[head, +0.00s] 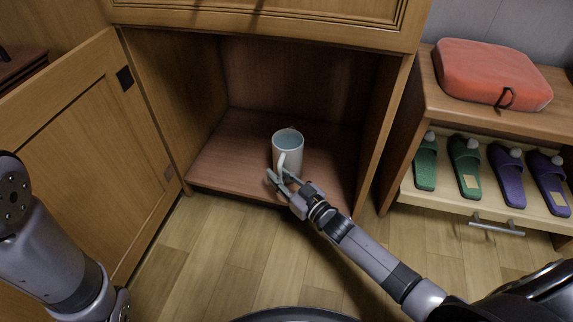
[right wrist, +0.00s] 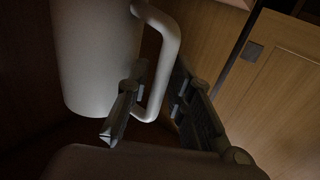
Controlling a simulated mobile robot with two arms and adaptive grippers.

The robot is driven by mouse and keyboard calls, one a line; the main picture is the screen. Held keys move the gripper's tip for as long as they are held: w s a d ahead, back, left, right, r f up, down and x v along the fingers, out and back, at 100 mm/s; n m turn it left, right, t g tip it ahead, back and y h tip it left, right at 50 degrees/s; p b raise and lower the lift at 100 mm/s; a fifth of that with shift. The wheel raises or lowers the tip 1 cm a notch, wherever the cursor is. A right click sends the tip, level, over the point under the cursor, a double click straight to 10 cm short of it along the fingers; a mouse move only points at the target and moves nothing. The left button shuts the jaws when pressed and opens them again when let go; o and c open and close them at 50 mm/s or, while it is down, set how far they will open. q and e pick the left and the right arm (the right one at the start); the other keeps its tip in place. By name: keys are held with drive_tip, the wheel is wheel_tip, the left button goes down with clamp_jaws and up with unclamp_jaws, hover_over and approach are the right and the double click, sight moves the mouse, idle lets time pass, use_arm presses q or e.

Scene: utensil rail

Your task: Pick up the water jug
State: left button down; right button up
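The water jug (head: 290,148) is white with a pale blue inside and a handle facing the front. It stands upright on the floor of the open cabinet, near its front edge. My right gripper (head: 278,177) reaches in from the lower right and is at the jug's handle. In the right wrist view, the jug (right wrist: 95,55) fills the upper left. The open fingers of the right gripper (right wrist: 158,92) are on either side of its handle, with a gap showing on the right side. Of my left arm, links show at the left of the head view; its gripper is out of view.
The cabinet floor (head: 225,160) is otherwise bare. Its door (head: 90,150) stands open at left, and a side wall is close right of my right gripper. At right, a shelf unit holds a red cushion-like case (head: 490,75) and several green and purple slippers (head: 465,165).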

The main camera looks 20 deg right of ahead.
drive_tip(key=shift+c, duration=0.3)
clamp_jaws()
idle(0.4)
drive_tip(key=shift+r, duration=0.15)
